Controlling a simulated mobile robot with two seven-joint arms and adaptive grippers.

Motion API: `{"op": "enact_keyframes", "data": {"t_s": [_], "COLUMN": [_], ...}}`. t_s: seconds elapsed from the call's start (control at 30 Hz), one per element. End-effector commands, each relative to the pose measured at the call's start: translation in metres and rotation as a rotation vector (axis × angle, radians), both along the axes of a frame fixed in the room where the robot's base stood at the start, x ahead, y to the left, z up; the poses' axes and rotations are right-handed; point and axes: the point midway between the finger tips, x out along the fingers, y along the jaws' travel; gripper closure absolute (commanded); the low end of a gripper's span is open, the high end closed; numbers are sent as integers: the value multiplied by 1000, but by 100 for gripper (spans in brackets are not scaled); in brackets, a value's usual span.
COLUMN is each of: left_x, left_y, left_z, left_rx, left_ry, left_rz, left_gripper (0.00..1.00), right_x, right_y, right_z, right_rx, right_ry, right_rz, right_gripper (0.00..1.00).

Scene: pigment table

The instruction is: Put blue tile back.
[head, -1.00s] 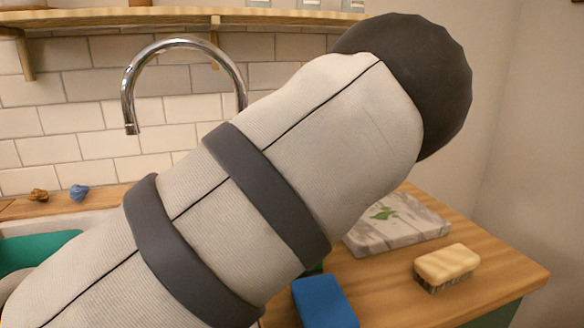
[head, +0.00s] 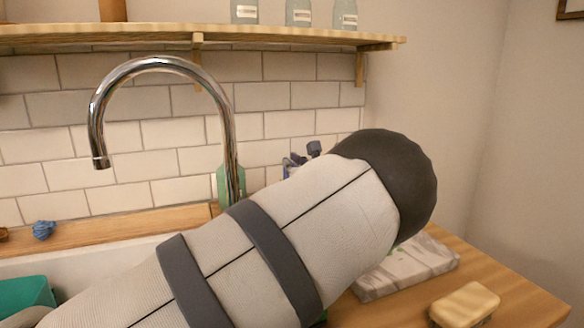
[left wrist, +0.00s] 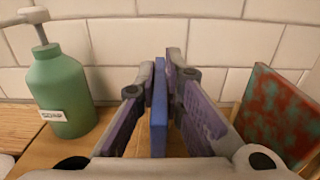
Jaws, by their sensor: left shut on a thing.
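The blue tile (left wrist: 159,112) stands upright and edge-on between the purple-padded fingers of my left gripper (left wrist: 160,95) in the left wrist view. The gripper is shut on it, in front of the white tiled wall. In the head view, only a small part of my left gripper (head: 299,160) shows near the wall, above my large pale arm. The blue tile cannot be made out there. My right gripper is not in view.
A green soap bottle (left wrist: 62,95) stands left of the gripper, and a red-and-green tile (left wrist: 280,115) leans on the right. A shelf (head: 150,36) runs above.

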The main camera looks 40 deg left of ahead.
Motion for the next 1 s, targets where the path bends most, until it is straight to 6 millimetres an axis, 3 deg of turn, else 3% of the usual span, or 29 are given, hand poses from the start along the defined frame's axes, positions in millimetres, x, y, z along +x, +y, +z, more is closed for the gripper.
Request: {"op": "enact_keyframes", "data": {"t_s": [0.33,0.37,0.43,1.0], "left_x": [0,0,0,-1], "left_y": [0,0,0,-2], "left_z": [-5,-5,-4,-1], "left_rx": [3,1,1,1], "left_ry": [-1,-2,-2,-2], "left_rz": [1,1,1,1], "left_gripper": [100,85,71,71], "right_x": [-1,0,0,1], "right_y": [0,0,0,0], "right_z": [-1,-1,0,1], "right_rx": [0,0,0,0], "right_ry": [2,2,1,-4], "right_rz": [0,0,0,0], "right_gripper": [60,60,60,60]}}
